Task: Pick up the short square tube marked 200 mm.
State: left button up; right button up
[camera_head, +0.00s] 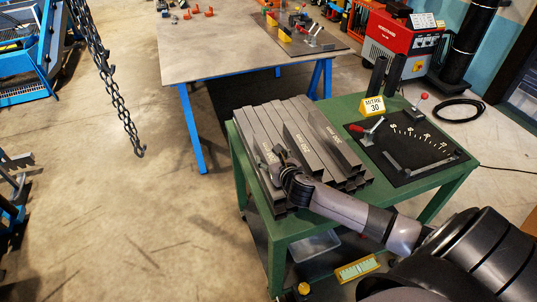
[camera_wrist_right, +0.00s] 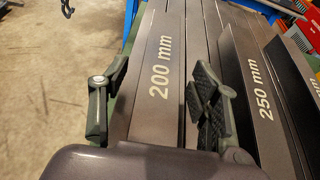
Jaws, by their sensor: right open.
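The short square tube marked 200 mm (camera_wrist_right: 163,62) is grey metal with white lettering. In the right wrist view it lies lengthwise between the two fingers of my right gripper (camera_wrist_right: 158,82), which are spread apart. In the head view my right gripper (camera_head: 281,157) is low over the left part of the tube stack and hides part of it. I cannot tell how far down beside the tube the fingers reach. A tube marked 250 mm (camera_wrist_right: 262,90) lies to the right in the wrist view. My left gripper is not in view.
The tubes lie side by side on a green table (camera_head: 440,182). On its right are a black plate (camera_head: 425,145) with a scale and red-handled clamps, and a yellow sign (camera_head: 374,107) reading mitre 30. A chain with a hook (camera_head: 138,150) hangs at the left.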

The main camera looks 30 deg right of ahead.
jog(key=shift+x, duration=1)
jog(key=shift+s, duration=0.1)
jog(key=shift+c, duration=0.6)
grip_shut()
jog(key=shift+r, duration=0.15)
